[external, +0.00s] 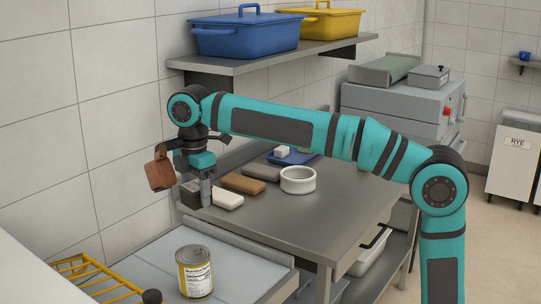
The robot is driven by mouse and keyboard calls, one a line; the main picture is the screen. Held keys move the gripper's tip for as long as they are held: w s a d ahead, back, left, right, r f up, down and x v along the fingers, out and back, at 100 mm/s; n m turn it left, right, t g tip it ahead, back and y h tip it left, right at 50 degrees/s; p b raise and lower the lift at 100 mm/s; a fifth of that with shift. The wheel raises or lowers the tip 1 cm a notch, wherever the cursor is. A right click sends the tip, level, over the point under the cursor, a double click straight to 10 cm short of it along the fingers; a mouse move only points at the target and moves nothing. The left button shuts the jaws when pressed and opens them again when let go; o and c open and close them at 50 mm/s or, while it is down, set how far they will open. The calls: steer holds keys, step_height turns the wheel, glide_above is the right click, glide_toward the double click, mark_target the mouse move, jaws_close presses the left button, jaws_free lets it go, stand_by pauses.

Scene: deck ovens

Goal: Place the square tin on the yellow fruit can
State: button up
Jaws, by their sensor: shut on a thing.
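The yellow fruit can (187,279) stands upright at the lower left on a pale surface, with a bare metal lid and a white label panel. My gripper (203,191) points down, up and behind the can in the picture, near the left end of the steel table. It is shut on a small dark grey block, which looks like the square tin (189,194). The fingers hide part of the tin. The tin and the can are clearly apart.
A brown item (159,171) shows just left of my gripper. A white block (228,200), a brown block (243,184) and a white ring-shaped dish (298,180) sit on the steel table (300,220). A yellow rack (95,275) lies left of the can. A shelf (270,62) runs above.

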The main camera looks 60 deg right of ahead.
steer(key=r+n, duration=0.1)
steer(key=n, duration=0.1)
glide_above(192, 254)
steer(key=shift+f, duration=4.95)
steer(key=shift+f, duration=0.15)
steer(key=o, duration=1.1)
step_height(192, 254, up, 12)
